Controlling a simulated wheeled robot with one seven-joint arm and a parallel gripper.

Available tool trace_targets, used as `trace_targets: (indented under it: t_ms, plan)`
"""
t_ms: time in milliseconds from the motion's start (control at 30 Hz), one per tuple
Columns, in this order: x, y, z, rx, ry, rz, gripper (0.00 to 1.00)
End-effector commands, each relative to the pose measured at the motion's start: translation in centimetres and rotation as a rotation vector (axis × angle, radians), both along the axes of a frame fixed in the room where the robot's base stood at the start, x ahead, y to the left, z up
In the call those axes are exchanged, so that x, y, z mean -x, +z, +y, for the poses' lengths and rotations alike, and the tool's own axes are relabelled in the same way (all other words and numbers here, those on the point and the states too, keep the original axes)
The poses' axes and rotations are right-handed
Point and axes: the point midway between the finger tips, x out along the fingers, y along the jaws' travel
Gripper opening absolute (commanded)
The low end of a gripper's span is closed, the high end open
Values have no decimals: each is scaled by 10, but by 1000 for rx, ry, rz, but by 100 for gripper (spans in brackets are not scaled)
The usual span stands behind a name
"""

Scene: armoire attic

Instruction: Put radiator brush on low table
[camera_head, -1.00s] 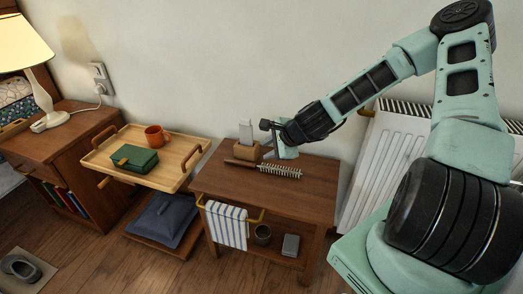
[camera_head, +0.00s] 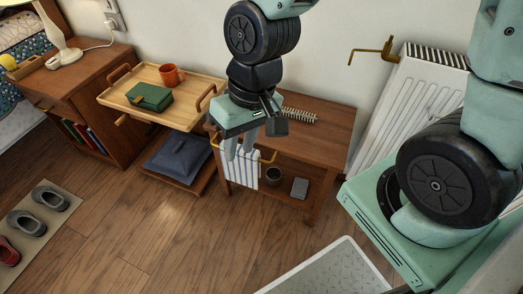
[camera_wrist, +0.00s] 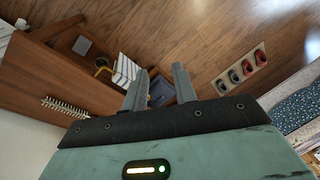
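The radiator brush (camera_head: 299,116) has pale bristles along a rod and lies on top of the brown wooden table (camera_head: 335,125). My arm hides its handle end in the head view. In the wrist view, the bristled part (camera_wrist: 65,107) shows on the tabletop (camera_wrist: 35,85), left of my fingers. My gripper (camera_head: 239,152) points down in front of the table's left front, by the striped towel. Its two fingers (camera_wrist: 160,70) are apart with nothing between them. A tray-topped wooden table (camera_head: 185,115) stands to the left. I cannot tell which one is the low table.
The tray holds a green box (camera_head: 149,97) and an orange mug (camera_head: 172,75). A blue cushion (camera_head: 178,157) lies on a low shelf beneath. A striped towel (camera_head: 243,170) hangs on the brown table's rail. A white radiator (camera_head: 405,100) is at right. Floor in front is mostly clear.

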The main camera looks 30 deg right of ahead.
Motion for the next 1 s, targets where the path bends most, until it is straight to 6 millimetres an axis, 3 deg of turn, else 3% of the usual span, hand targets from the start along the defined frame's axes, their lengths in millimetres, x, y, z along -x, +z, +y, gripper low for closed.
trace_targets:
  t_ms: [100,300,767,867,1000]
  plan:
    - [37,27,7,79,235,-28,28]
    - [74,53,4,152,454,-44,28]
    - [82,61,2,167,501,-45,28]
    - [82,70,2,167,500,-45,28]
    - [81,99,2,167,499,-44,28]
